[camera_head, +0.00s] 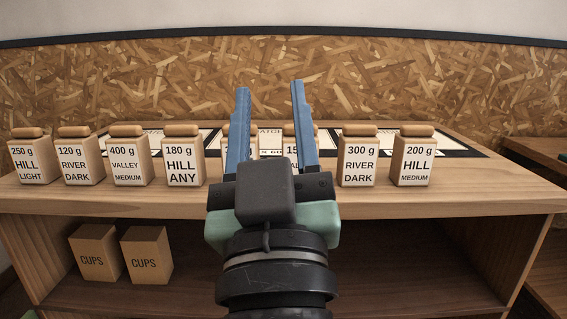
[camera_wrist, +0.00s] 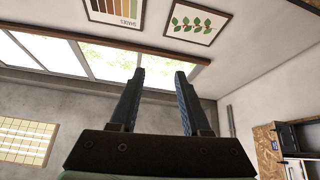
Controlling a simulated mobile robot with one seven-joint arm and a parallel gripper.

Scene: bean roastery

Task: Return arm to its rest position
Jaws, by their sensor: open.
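My gripper (camera_head: 270,105) is open and empty, its two blue fingers apart and pointing up in the head view, in front of the wooden table (camera_head: 480,192). It hides part of the row of labelled bean containers behind it. In the wrist view my gripper (camera_wrist: 160,82) also shows open, with nothing between the fingers. The wrist camera faces up toward windows (camera_wrist: 110,58) and the wall.
Bean containers stand along the table, from HILL LIGHT (camera_head: 32,160) on the left to HILL MEDIUM (camera_head: 413,160) on the right. Two CUPS boxes (camera_head: 96,255) (camera_head: 147,256) sit on the shelf below. A chipboard panel (camera_head: 200,80) stands behind.

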